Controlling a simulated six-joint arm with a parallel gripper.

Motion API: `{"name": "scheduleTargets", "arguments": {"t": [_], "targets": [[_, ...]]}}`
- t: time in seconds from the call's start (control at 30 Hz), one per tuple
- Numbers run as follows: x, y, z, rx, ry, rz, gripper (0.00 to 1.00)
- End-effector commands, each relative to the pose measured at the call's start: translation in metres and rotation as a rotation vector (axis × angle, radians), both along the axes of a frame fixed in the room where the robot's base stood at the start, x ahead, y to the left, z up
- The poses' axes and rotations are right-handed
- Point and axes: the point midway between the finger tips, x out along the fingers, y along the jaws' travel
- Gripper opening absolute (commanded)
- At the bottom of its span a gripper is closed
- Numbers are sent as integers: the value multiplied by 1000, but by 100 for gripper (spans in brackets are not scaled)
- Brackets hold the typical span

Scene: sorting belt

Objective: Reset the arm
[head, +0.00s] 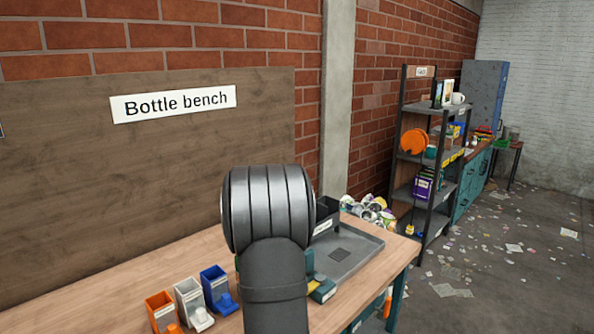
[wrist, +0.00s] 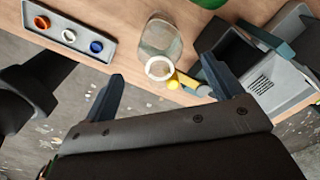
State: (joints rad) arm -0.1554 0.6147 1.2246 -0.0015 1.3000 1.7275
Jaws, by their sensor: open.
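My gripper (wrist: 163,86) shows in the wrist view with its two dark blue fingers spread wide apart. A clear glass jar or bottle (wrist: 161,38) stands on the bench beyond the gap between the fingers, and nothing is visibly held. A small yellow object (wrist: 186,81) lies beside it. In the head view my arm rises over the middle of the wooden bench (head: 120,275) and hides part of it. My gripper cannot be made out there.
A grey tray (wrist: 100,51) holds orange, white and blue caps. Orange (head: 162,311), white (head: 190,298) and blue (head: 215,284) bins stand at the bench front. A larger grey tray (head: 352,262) lies at the right end. A shelf rack (head: 403,165) stands farther back.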

Motion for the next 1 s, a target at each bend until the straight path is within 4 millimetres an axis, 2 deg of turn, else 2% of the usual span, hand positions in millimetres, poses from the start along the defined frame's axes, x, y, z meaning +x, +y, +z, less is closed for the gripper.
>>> {"name": "scheduleTargets", "arguments": {"t": [0.37, 0.43, 0.97, 1.0], "targets": [[0, 0, 77, 0, -1, 0, 85], [-1, 0, 57, -2, 8, 0, 85], [-1, 0, -51, -1, 6, 0, 85], [1, 0, -41, 1, -3, 0, 85]]}}
